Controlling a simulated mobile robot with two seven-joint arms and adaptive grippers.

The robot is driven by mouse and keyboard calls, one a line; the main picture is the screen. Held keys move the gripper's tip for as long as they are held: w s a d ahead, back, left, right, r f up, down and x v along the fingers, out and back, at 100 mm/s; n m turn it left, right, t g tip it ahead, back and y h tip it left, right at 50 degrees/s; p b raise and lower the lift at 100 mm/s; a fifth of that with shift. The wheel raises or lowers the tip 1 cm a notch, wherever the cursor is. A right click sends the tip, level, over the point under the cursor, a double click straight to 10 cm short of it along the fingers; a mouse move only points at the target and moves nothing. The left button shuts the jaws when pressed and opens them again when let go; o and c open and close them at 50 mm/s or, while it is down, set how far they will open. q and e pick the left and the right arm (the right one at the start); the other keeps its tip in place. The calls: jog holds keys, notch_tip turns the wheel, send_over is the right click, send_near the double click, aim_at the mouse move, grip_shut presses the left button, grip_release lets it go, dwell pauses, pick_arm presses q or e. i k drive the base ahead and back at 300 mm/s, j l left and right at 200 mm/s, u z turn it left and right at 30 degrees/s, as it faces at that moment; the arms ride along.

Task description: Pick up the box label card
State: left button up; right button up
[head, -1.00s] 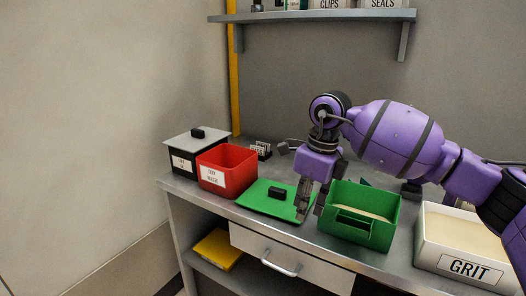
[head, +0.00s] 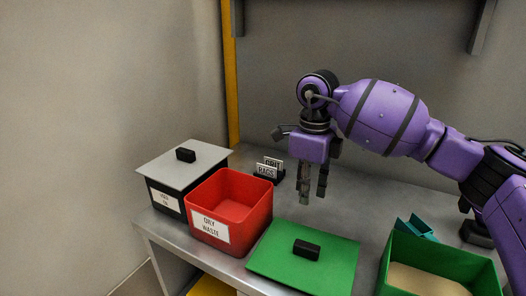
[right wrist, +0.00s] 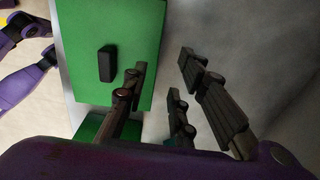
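Small white label cards stand upright in a black holder (head: 268,178) at the back of the bench in the head view. The front card reads RAGS (head: 266,170), and a card behind it reads GRIT (head: 273,162). My right gripper (head: 312,198) points down above the bench, to the right of the holder and apart from it. Its fingers are spread and empty, as the right wrist view (right wrist: 162,75) also shows. The cards do not show in the right wrist view. My left gripper is not in view.
A red OILY WASTE bin (head: 228,208) stands in front of the holder, with a lidded bin (head: 182,160) to its left. A green lid (head: 300,275) with a black handle lies in front of my gripper. A green box (head: 445,258) holds grit-like material at right.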

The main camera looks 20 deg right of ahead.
aim_at(276, 163)
jog(key=i+l, duration=0.1)
jog(key=i, duration=0.85)
